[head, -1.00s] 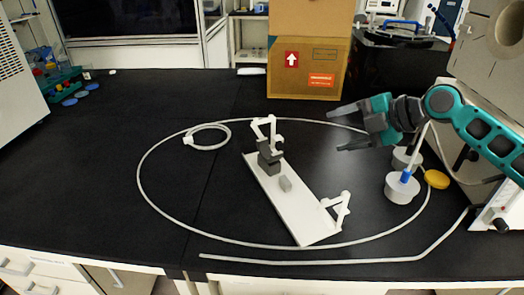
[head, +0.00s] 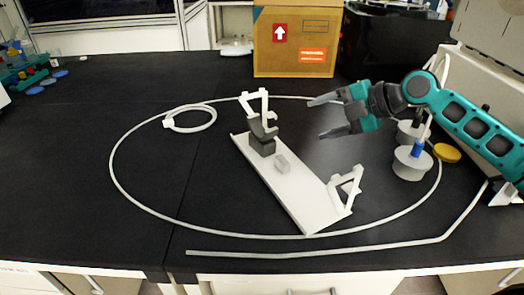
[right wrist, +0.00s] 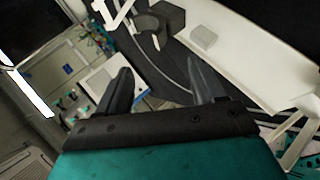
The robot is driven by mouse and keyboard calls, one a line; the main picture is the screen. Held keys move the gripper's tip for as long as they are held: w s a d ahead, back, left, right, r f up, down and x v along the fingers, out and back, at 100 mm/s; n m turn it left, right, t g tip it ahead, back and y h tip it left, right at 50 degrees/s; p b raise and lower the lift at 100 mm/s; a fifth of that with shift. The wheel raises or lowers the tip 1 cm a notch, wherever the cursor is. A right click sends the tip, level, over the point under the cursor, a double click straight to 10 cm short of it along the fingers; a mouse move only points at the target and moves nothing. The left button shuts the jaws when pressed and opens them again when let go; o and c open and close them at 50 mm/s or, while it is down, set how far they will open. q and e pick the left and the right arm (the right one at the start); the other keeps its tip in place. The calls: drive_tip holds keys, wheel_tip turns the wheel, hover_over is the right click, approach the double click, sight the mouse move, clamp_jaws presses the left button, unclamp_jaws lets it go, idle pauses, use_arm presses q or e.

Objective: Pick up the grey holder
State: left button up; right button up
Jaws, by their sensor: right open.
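A white tray (head: 300,200) lies on the black bench and slants from back left to front right. On its far end sits a dark grey stepped holder (head: 262,138), with a white bracket (head: 257,103) rising behind it. My right gripper (head: 324,117) is open and empty, above the bench to the right of the dark grey holder, fingers pointing left. My left gripper is not in view.
A thin pale hose (head: 112,170) loops around the tray. White round weights (head: 411,165) and a yellow cap (head: 447,152) stand to the right, near the machine. A cardboard box (head: 296,40) stands behind. The bench at left is largely clear.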

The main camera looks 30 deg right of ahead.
drive_tip(key=f, duration=0.1)
approach(275, 135)
drive_tip(key=x, duration=0.3)
drive_tip(key=shift+x, duration=2.8)
drive_tip(key=shift+d, duration=0.1)
drive_tip(key=shift+s+f, duration=0.1)
drive_tip(key=shift+f, duration=0.05)
clamp_jaws()
